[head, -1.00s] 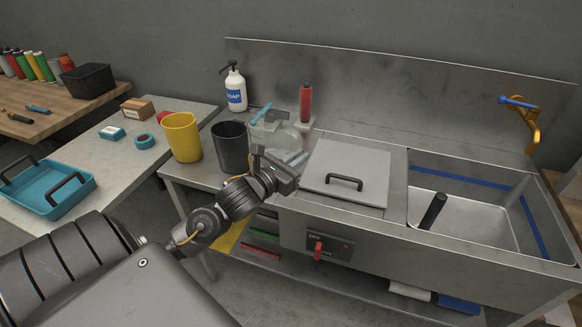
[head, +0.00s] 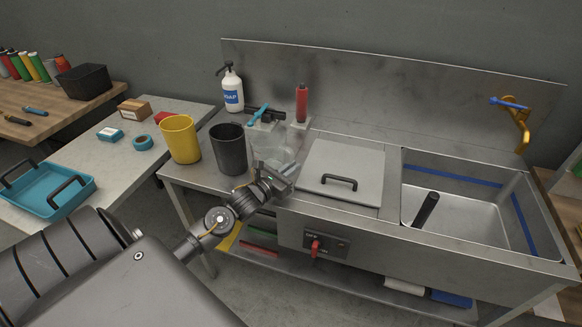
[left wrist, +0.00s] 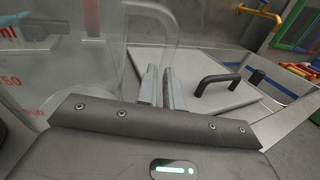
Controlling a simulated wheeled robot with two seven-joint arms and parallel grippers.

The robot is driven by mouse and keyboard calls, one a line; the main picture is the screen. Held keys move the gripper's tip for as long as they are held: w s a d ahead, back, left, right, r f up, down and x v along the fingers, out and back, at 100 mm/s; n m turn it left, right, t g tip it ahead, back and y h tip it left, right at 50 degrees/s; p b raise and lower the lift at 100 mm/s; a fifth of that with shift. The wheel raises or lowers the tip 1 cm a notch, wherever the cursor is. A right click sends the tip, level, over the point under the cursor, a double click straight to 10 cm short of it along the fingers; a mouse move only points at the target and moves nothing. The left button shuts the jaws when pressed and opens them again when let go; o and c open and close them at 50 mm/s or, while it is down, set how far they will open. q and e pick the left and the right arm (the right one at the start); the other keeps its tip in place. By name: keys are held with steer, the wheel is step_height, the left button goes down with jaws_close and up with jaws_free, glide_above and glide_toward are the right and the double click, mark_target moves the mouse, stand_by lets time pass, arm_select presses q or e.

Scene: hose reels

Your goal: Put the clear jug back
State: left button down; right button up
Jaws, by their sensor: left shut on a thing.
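The clear jug (head: 262,139) stands or hangs on the left end of the steel counter, to the right of the black cup; whether its base touches the counter is hard to tell. In the left wrist view the see-through jug (left wrist: 60,62) with red markings fills the left side, and its clear handle runs down to my fingers. My left gripper (head: 280,172) is at the jug's near right side. In the left wrist view the gripper's fingers (left wrist: 163,86) are close together on the handle. My right gripper is out of view.
A black cup (head: 229,148), yellow cup (head: 180,138) and soap bottle (head: 232,92) stand left of the jug. A red bottle (head: 302,103) stands behind. A blue and black tool (head: 265,114) is behind the jug. The lidded panel (head: 342,160) and sink (head: 460,205) lie right.

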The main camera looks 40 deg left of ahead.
arm_select(q)
steer(key=shift+f, duration=0.1)
steer(key=shift+f, duration=0.2)
steer(key=c, duration=1.6)
jaws_free()
steer(key=shift+o, duration=0.3)
steer(key=shift+d, duration=0.1)
steer(key=shift+r, duration=0.1)
